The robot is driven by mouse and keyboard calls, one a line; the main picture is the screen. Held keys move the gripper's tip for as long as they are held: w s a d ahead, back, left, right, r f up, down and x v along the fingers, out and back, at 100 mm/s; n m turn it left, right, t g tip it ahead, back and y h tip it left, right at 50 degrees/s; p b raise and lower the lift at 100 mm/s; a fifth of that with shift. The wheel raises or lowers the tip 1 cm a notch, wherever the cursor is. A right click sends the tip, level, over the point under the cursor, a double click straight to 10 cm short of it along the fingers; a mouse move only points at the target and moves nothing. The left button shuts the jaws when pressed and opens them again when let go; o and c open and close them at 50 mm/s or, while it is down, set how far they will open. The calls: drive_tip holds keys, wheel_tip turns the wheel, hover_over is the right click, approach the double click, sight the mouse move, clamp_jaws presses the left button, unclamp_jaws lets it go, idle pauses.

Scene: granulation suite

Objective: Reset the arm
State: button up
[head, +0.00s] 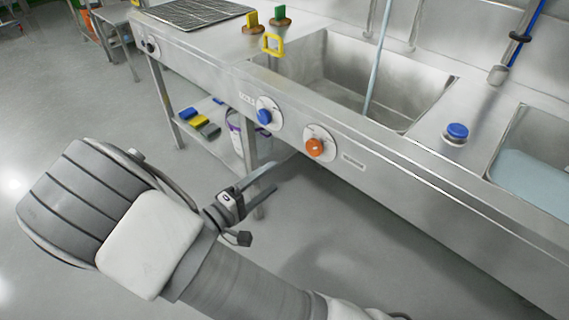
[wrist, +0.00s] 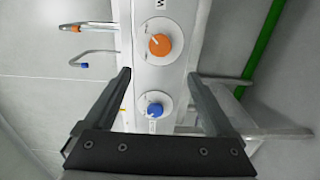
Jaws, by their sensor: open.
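My gripper (head: 254,213) is open and empty in the head view, held out in front of the steel sink unit (head: 385,150) and lower than its front panel. Its two fingers also show apart in the wrist view (wrist: 160,85). Between and beyond them are the orange knob (wrist: 160,44) and the blue knob (wrist: 155,110) on the panel. In the head view the blue knob (head: 264,116) is left of the orange knob (head: 315,148). The fingers appear apart from both knobs.
A yellow handle (head: 273,43) stands at the sink's rim. A blue button (head: 456,132) sits on the counter. Yellow and blue blocks (head: 198,119) lie on the lower shelf beside a white bucket (head: 236,130). The grey floor (head: 60,110) at left is clear.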

drive_tip(key=shift+v, duration=1.05)
drive_tip(key=s+d+r+m+g+y, duration=0.45)
drive_tip(key=s+d+r+g, duration=0.2)
drive_tip(key=d, duration=0.25)
drive_tip(key=s+d+r+m+g+y, duration=0.45)
drive_tip(key=d+r, duration=0.25)
drive_tip(key=d, duration=0.2)
drive_tip(key=s+r+t+y+p, duration=0.2)
drive_tip(key=r+p, duration=0.7)
drive_tip(key=r, duration=0.3)
drive_tip(key=s+r+t+y+p, duration=0.1)
drive_tip(key=s+r+p, duration=0.2)
drive_tip(key=r+p, duration=0.7)
wheel_tip(320, 180, up, 3)
drive_tip(key=shift+d+f+t+y, duration=0.15)
drive_tip(key=shift+d+t+y, duration=0.25)
drive_tip(key=shift+d, duration=0.05)
drive_tip(key=shift+c, duration=0.2)
